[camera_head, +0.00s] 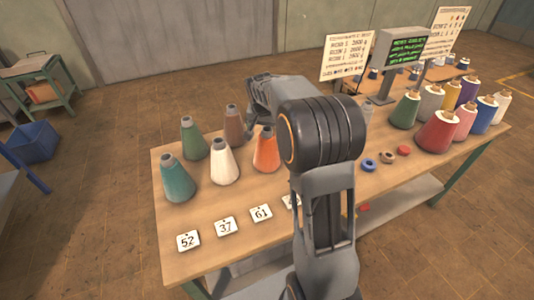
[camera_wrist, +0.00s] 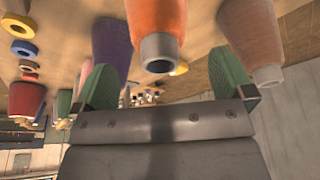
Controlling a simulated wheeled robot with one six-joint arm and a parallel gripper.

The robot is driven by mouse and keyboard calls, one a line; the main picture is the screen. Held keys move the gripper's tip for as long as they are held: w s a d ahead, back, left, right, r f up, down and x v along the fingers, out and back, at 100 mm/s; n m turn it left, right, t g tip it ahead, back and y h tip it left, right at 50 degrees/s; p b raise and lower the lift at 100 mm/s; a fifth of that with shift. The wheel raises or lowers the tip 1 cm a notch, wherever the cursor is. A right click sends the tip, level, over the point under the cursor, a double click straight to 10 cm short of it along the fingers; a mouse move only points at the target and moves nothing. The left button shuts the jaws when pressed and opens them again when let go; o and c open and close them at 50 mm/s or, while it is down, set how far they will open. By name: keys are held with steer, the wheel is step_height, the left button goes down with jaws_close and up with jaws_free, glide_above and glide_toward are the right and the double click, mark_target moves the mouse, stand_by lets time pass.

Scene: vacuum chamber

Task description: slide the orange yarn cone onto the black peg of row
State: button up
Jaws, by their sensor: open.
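The orange yarn cone (camera_head: 266,152) stands upright on the table, right of the white cone, partly beside my arm. In the wrist view, which looks upside down, an orange cone (camera_wrist: 157,20) with a grey tube end hangs from the top, in line with the gap between my fingers. My gripper (camera_wrist: 163,84) is open, with its green-padded fingers apart and nothing held; I cannot tell how far the cone is from them. I cannot make out a black peg in either view.
Teal (camera_head: 177,180), green (camera_head: 193,140), white (camera_head: 224,163) and brown (camera_head: 234,125) cones stand close by. Number cards (camera_head: 225,227) lie along the front edge. Coloured rings (camera_head: 369,164) and several more cones (camera_head: 437,130) are at right. A screen (camera_head: 405,47) stands behind.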

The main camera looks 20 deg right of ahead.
mark_target(267, 134)
steer(key=shift+x, duration=2.4)
steer(key=shift+d, duration=0.1)
steer(key=shift+r, duration=0.15)
steer(key=c, duration=1.6)
